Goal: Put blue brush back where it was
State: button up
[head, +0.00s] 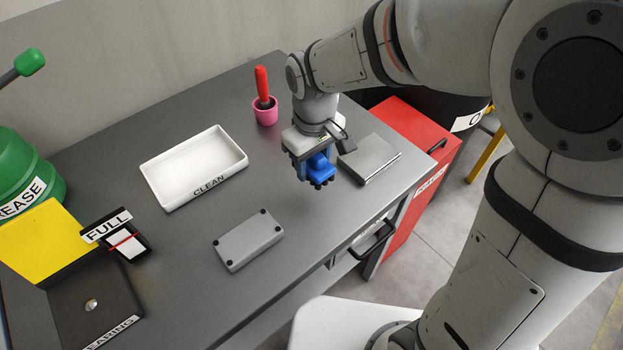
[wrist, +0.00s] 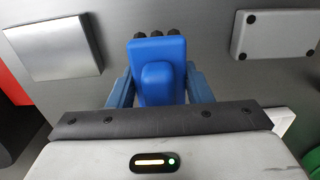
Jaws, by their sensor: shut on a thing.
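The blue brush (head: 319,166) is in my gripper (head: 314,168), above the grey table. In the wrist view the blue brush (wrist: 158,72) sits between the two blue fingers, with dark bristle tufts at its far end. My gripper (wrist: 160,88) is shut on it. The brush appears clear of the table top, though the exact height is hard to tell. Its original place is not marked in these frames.
On the table (head: 190,262) are a white CLEAN tray (head: 205,165), a grey box with dark corner dots (head: 248,240), a silver block (head: 368,158) and a pink cup (head: 265,113) holding a red-handled tool (head: 262,84). A red cabinet (head: 408,128) stands to the right. Bare table lies around the grey box.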

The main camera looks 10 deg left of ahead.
aim_at(313, 194)
notch_tip(313, 194, down, 8)
jog(key=shift+r, duration=0.25)
jog(key=shift+f, duration=0.2)
jog(key=o, duration=1)
jog(key=shift+c, duration=0.2)
notch_tip(313, 194, up, 12)
jog(key=shift+r, duration=0.25)
